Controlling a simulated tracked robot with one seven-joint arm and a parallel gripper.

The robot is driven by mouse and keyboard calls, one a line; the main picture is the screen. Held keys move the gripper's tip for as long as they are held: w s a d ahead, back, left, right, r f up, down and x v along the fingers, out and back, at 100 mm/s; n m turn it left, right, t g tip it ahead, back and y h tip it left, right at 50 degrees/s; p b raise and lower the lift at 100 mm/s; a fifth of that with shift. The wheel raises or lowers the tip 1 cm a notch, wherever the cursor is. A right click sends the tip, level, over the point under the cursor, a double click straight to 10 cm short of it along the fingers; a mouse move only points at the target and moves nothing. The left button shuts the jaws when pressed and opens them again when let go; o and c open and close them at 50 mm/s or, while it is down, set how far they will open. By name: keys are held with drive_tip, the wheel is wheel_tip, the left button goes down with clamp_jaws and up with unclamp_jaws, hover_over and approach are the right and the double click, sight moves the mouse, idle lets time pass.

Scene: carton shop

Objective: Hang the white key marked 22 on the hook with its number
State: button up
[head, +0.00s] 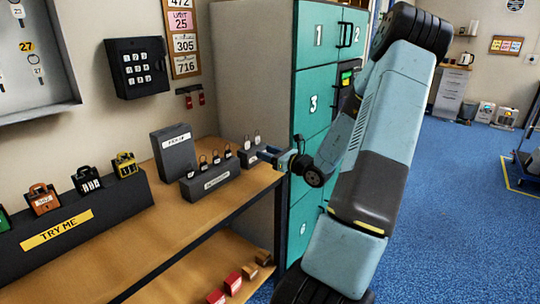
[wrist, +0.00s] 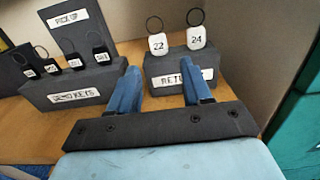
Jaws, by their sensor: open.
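The white key marked 22 (wrist: 158,44) stands upright on a dark block labelled "RETU…" (wrist: 158,75) in the wrist view, its black ring up. A white key marked 24 (wrist: 196,37) stands close to its right. Both show small in the head view, the left one (head: 247,143) and the right one (head: 257,137). My gripper (wrist: 160,76) is open and empty. Its fingers point at the block, with key 22 beyond and between their tips. In the head view my gripper (head: 264,154) is at the bench's right end. No hook numbered 22 can be made out.
An open wall key cabinet (head: 62,100) at upper left shows number 27 and hanging tags. A dark key block (head: 212,181) with several black-tagged keys and a "PICK UP" box (head: 173,152) stand beside the return block. Teal lockers (head: 312,110) rise close behind my arm.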

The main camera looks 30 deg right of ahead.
sight(247, 146)
drive_tip(key=shift+x, duration=4.45)
drive_tip(key=shift+a, duration=0.15)
drive_tip(key=c, duration=0.7)
drive_tip(key=shift+s+r, duration=0.2)
drive_tip(key=shift+r, duration=0.85)
drive_tip(key=shift+r, duration=0.35)
drive_tip(key=shift+r, duration=0.1)
drive_tip(key=shift+s+d, duration=0.15)
drive_tip(key=shift+d, duration=0.05)
